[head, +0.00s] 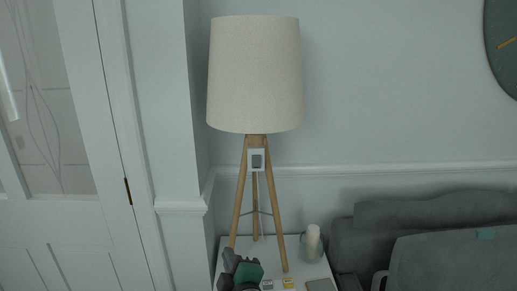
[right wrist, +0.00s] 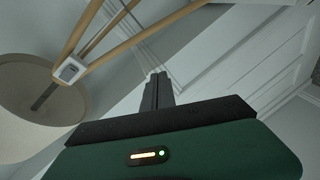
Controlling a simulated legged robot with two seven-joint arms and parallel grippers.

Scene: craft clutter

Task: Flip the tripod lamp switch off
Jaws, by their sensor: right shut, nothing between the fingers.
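The tripod lamp has a tall cream shade (head: 255,75) and wooden legs (head: 239,200), and stands upright on a white side table. Its switch (head: 257,160) is a dark rocker on a white plate, just below the shade. The switch also shows in the right wrist view (right wrist: 69,71), at upper left beside the shade (right wrist: 35,90). My right gripper (head: 230,258), dark with a green body, is low by the lamp's left leg, well below the switch. Its fingers (right wrist: 158,78) are together and empty, apart from the switch. My left gripper is out of view.
A candle in a glass holder (head: 312,243) stands on the table (head: 322,268), with small flat items near its front. A grey sofa (head: 435,250) is at right. A white door (head: 75,215) is at left. The space left of the lamp looks clear.

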